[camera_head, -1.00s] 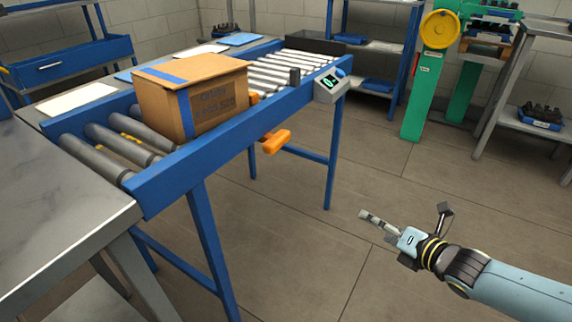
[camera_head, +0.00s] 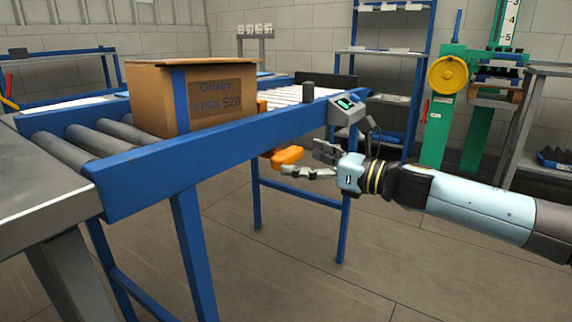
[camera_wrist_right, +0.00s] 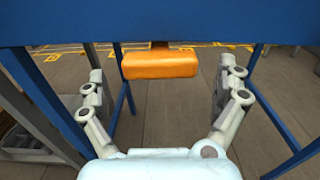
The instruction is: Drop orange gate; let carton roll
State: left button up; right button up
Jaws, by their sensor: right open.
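The carton (camera_head: 165,100), brown with blue tape, sits upright on the grey rollers (camera_head: 98,137) of the blue-framed conveyor. The orange gate's handle (camera_head: 284,156) sticks out below the conveyor's near rail; a further orange part (camera_head: 262,108) shows beside the carton's right side. My right gripper (camera_head: 318,162) is open and empty, just right of the handle. In the right wrist view the handle (camera_wrist_right: 160,64) lies ahead, between and beyond the open fingers (camera_wrist_right: 160,95), apart from both. My left gripper is not in view.
The blue side rail (camera_head: 200,150) runs above my right gripper, and blue legs (camera_head: 345,215) stand below. A control box (camera_head: 346,109) sits on the rail above the gripper. A metal table (camera_head: 40,185) adjoins at left. The floor (camera_head: 400,260) nearby is clear.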

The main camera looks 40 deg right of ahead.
aim_at(294, 155)
jog(key=x, duration=0.3)
jog(key=shift+r, duration=0.25)
jog(key=shift+p+x, duration=0.3)
jog(key=shift+x, duration=0.5)
jog(key=shift+s+f, duration=0.1)
jog(key=shift+f, duration=0.05)
jog(key=shift+c, duration=0.3)
jog(key=c, duration=1.4)
